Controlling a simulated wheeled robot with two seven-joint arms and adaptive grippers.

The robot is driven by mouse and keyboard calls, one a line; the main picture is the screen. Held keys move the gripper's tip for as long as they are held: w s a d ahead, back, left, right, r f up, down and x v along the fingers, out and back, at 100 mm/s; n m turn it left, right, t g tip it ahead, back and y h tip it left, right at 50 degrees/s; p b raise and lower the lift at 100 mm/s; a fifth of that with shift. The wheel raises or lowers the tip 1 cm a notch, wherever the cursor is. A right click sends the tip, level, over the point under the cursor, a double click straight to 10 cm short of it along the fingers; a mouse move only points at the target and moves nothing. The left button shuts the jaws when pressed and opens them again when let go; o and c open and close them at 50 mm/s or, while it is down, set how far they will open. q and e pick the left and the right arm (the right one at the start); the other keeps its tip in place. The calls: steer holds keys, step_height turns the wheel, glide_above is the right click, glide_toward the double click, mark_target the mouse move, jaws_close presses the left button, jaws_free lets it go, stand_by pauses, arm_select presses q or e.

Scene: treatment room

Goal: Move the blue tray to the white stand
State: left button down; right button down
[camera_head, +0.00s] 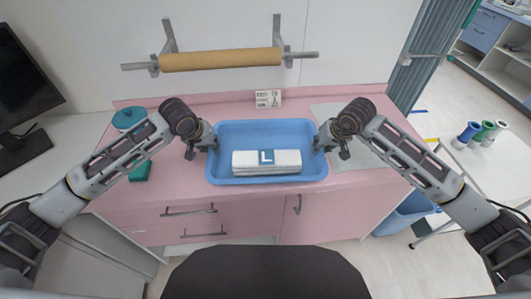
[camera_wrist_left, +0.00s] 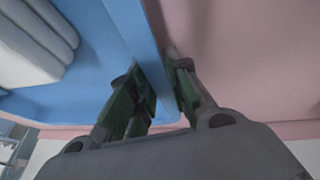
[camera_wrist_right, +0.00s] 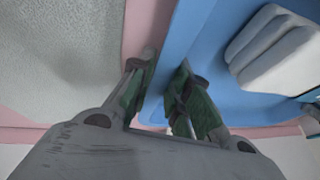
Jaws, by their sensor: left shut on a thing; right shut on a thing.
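The blue tray (camera_head: 265,132) is level over the pink counter; I cannot tell whether it rests on it or is slightly raised. A folded white stack with a blue "L" label (camera_head: 266,157) lies in it. My left gripper (camera_head: 209,144) is shut on the tray's left wall, which runs between its fingers in the left wrist view (camera_wrist_left: 160,88). My right gripper (camera_head: 323,143) is shut on the right wall, also seen in the right wrist view (camera_wrist_right: 165,90). A white stand (camera_head: 502,163) is at the far right, partly hidden by my right arm.
Coloured cylinders (camera_head: 482,132) stand on the white stand. A teal container (camera_head: 128,118) is on the counter (camera_head: 300,100) at left, and a grey sheet (camera_head: 375,150) lies at right. A paper roll (camera_head: 220,60) hangs on the wall behind. A blue bin (camera_head: 402,215) stands below right.

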arm_select(q)
steer(key=shift+r, duration=0.2)
arm_select(e)
steer(key=shift+r, duration=0.2)
